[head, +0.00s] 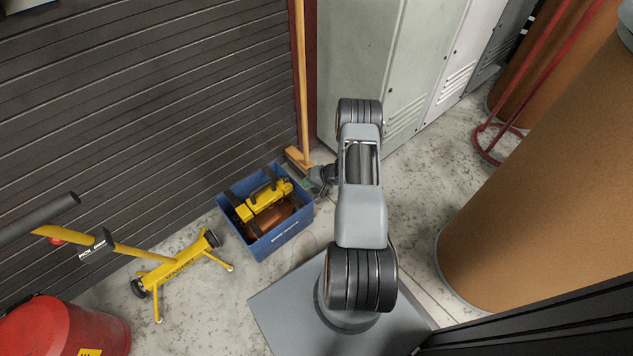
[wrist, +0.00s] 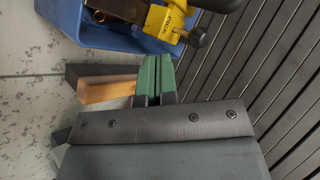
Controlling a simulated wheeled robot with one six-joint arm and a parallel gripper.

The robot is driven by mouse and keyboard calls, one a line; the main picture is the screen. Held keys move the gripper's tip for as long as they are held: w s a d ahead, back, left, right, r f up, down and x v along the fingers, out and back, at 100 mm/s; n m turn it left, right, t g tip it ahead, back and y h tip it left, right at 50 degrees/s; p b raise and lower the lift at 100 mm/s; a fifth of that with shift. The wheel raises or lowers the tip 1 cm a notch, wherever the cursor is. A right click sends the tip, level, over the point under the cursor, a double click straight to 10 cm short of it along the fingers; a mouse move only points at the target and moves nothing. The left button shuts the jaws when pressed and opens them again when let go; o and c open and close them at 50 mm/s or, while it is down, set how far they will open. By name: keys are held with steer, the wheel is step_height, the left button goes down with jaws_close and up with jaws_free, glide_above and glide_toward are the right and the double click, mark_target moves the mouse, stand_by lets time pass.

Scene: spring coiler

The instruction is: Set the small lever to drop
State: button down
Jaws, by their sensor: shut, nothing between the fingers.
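My gripper (wrist: 152,76) shows in the wrist view with its two green-padded fingers together and nothing between them. In the head view it is mostly hidden beside my arm, to the right of a blue crate (head: 282,239). A yellow machine (head: 262,203) with a dark handle sits in the crate. In the wrist view part of the yellow machine (wrist: 172,24) carries a short lever with a black knob (wrist: 199,37). The knob is above and right of the fingertips in the picture, apart from them. I cannot tell which lever is the small one, or its setting.
A broom (head: 301,158) leans on the wall by the crate; its wooden head (wrist: 108,89) shows beside my fingers. A yellow wheeled stand (head: 178,272) and a red drum (head: 62,328) are at left. Lockers (head: 355,60) stand behind, a large brown drum (head: 540,190) at right.

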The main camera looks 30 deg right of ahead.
mark_target(286, 181)
steer(key=shift+w+a+f+b, duration=0.1)
steer(key=shift+w+a+b, duration=0.35)
steer(key=shift+w+a, duration=1.3)
steer(key=shift+w, duration=0.15)
